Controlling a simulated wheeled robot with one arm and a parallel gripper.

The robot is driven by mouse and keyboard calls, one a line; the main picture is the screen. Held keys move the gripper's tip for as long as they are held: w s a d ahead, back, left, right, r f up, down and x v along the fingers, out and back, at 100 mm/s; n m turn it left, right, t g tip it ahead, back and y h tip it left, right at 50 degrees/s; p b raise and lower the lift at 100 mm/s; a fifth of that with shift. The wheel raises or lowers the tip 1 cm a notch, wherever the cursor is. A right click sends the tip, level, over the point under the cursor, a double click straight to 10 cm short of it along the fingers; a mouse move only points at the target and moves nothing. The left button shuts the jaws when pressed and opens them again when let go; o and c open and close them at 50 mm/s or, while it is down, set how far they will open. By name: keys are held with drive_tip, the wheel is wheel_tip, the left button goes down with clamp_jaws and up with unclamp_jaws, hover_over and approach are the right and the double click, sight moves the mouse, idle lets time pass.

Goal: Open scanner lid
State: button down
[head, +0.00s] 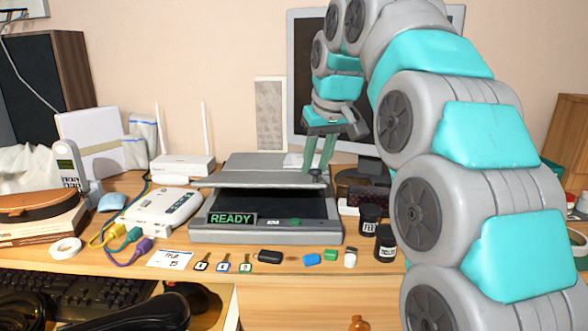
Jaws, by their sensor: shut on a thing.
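The grey scanner (330,240) sits on the desk in the middle of the head view, with a green "READY" display (231,219) on its front. Its lid (262,178) is tilted a little up, with a dark gap between its front edge and the body. My gripper (318,172) reaches down from above to the lid's right side, its teal fingers shut at a small dark knob-like part there. The exact contact at the fingertips is too small to see clearly.
A white router (183,166) and a white box with buttons (162,210) stand left of the scanner. Dark jars (385,244) stand close on its right. Keys and small coloured pieces (312,259) lie in front. A monitor (300,75) stands behind.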

drive_tip(key=shift+w+d+r, duration=0.15)
drive_tip(key=shift+w+r, duration=0.8)
drive_tip(key=shift+r, duration=0.25)
